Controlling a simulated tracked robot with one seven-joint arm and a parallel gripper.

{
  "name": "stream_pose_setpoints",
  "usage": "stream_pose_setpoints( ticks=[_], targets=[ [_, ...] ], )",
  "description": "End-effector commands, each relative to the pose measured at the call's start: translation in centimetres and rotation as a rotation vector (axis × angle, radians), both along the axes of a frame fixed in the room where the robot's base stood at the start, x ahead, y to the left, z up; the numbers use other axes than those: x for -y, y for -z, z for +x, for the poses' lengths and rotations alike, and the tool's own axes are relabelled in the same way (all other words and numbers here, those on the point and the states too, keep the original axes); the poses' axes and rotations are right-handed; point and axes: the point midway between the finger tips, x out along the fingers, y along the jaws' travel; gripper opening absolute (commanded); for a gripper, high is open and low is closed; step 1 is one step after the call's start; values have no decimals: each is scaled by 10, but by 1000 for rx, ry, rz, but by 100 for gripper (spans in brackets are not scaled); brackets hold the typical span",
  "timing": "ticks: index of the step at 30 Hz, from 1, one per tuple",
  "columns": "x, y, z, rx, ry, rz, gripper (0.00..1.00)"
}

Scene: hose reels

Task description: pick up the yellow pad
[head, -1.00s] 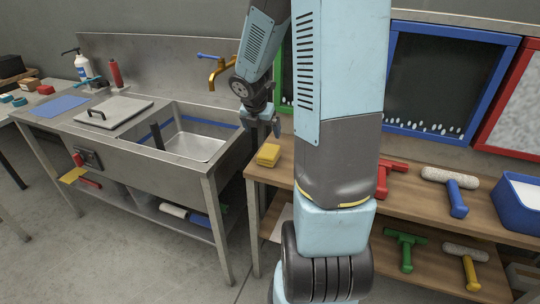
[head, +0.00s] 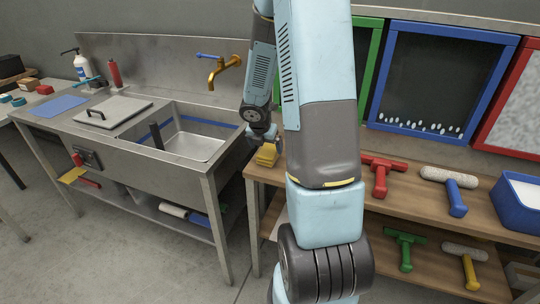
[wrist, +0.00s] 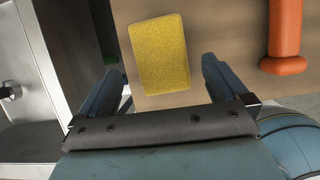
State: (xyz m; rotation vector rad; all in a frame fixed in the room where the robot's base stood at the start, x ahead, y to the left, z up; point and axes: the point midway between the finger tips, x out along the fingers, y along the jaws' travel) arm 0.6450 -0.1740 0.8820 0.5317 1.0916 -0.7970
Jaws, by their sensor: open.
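The yellow pad (head: 266,156) lies flat on the left end of the wooden bench's top. In the wrist view the yellow pad (wrist: 160,53) lies ahead of my gripper (wrist: 158,75), between the lines of its two fingers. My gripper (head: 264,146) is open and empty, just above the pad in the head view. It partly hides the pad there. I cannot tell whether the fingers touch the pad.
The steel sink (head: 190,146) stands to the left, with a brass tap (head: 222,68) behind it. Framed panels stand behind the bench.

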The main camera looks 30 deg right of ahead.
Motion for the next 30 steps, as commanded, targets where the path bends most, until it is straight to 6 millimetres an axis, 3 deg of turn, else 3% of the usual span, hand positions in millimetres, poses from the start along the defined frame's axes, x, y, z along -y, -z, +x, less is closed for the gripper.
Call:
stream_pose_setpoints(
  ticks=[9, 21, 30],
  targets=[
    [8, 34, 4, -3, 0, 0, 100],
    [10, 41, 6, 0, 1, 1, 100],
    [11, 41, 6, -1, 2, 1, 72]
  ],
)
